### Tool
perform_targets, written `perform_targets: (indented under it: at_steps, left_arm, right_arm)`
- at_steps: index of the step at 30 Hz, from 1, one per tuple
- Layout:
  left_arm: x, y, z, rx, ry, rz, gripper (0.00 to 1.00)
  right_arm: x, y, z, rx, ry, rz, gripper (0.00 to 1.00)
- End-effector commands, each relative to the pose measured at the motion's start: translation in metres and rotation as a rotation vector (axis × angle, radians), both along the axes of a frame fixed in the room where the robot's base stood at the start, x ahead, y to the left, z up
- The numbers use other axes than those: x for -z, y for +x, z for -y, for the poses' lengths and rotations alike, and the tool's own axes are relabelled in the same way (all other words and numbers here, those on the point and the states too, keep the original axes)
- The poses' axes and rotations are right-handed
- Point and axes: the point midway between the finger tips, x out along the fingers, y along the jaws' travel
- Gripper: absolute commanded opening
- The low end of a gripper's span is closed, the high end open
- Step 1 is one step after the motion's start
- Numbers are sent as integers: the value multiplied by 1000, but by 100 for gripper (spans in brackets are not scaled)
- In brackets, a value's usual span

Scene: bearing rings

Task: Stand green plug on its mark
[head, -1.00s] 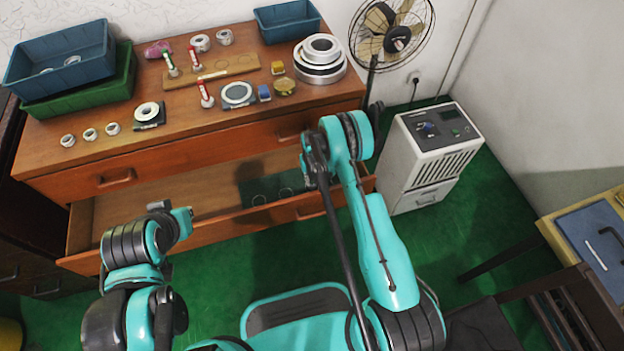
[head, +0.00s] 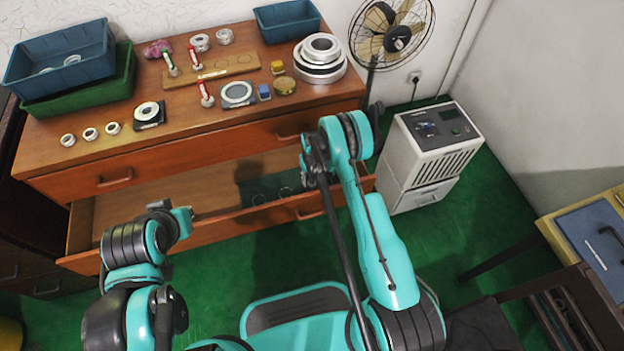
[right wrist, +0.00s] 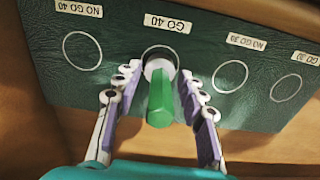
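The green plug (right wrist: 160,98) is in the right wrist view, its pale end toward the ring marked GO 40 (right wrist: 160,54) on the dark green mat (right wrist: 110,22). It appears to stand on that mark; exact contact is hard to judge. My right gripper (right wrist: 160,77) has one finger on each side of the plug, with narrow gaps visible, so it looks open around it. In the head view the right gripper (head: 312,178) is over the open drawer, largely hidden by its arm, and the plug is hidden. My left gripper (head: 180,218) is at the drawer's left front, its fingers unclear.
The open drawer (head: 200,190) has wooden walls around the mat (head: 262,186). Other rings, NO GO 40 (right wrist: 82,50) and NO GO 30 (right wrist: 230,77), lie beside the plug. Bearing rings, gauges and bins (head: 60,65) crowd the cabinet top. A white dehumidifier (head: 430,150) stands right.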

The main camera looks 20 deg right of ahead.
Motion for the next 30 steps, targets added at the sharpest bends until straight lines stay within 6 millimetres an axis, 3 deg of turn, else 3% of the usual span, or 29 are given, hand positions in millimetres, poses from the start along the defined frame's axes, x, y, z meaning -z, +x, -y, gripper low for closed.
perform_targets:
  at_steps: [4, 8, 21, 30]
  left_arm:
    - [0, 0, 0, 0, 0, 0, 0]
    - [0, 0, 0, 0, 0, 0, 0]
    - [0, 0, 0, 0, 0, 0, 0]
    - [0, 0, 0, 0, 0, 0, 0]
  right_arm:
    - [-3, 0, 0, 0, 0, 0, 40]
    - [-19, 0, 0, 0, 0, 0, 40]
    - [-106, 0, 0, 0, 0, 0, 40]
    - [-120, 0, 0, 0, 0, 0, 40]
